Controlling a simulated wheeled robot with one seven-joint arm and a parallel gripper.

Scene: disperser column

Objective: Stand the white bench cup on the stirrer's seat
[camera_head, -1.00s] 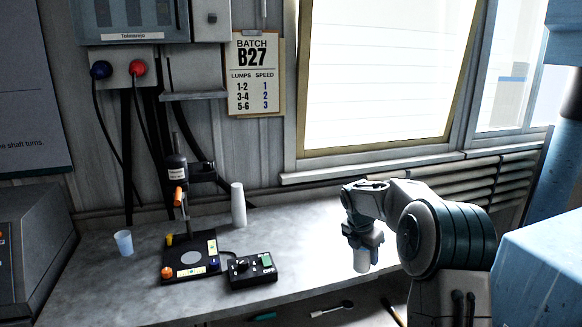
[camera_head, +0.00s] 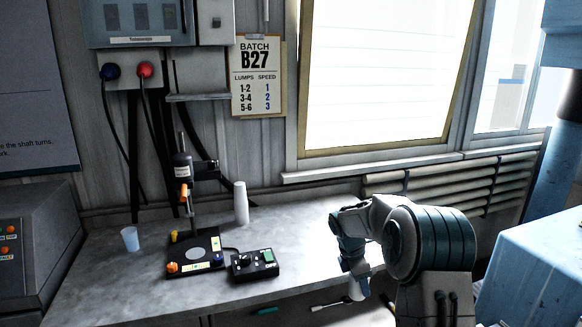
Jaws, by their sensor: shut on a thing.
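The stirrer (camera_head: 184,175) stands on the bench at left, with an orange-tipped part on its upright post. Its seat, a pale disc (camera_head: 195,254), lies bare on the black base plate (camera_head: 177,245). My gripper (camera_head: 357,276) is at the bench's front edge, well to the right of the stirrer. It is shut on the white cup (camera_head: 356,291), which hangs below the fingers. The fingers and arm hide part of the cup, so its tilt and contents cannot be seen.
A black control box (camera_head: 254,264) sits right of the base plate. A tall white cup stack (camera_head: 241,203) stands behind it. A pale blue cup (camera_head: 130,239) stands left of the stirrer.

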